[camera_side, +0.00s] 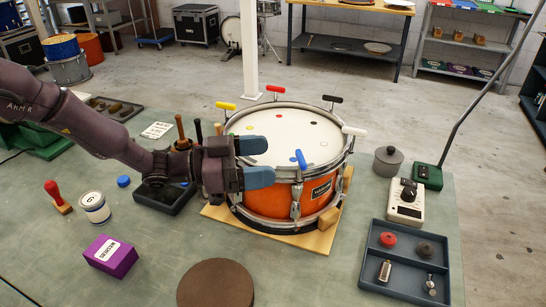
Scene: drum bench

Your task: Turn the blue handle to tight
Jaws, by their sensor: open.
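The orange drum (272,200) with a white head stands on a wooden board (318,241) in the middle of the bench. The blue handle (300,159) sits at the drum's near rim, above a metal lug. Other T-shaped handles stand around the rim: yellow (226,105), red (276,89), black (332,99) and white (353,130). My gripper (264,162) reaches in from the left with its blue fingers apart and empty. It is at the drum's near-left rim, a short way left of the blue handle.
A dark tray (366,274) with small parts lies at right, near a white meter (404,204) and a grey pot (387,161). A purple box (110,256), a tin (95,207) and a red-handled tool (57,196) are at left. A brown disc (215,285) lies in front.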

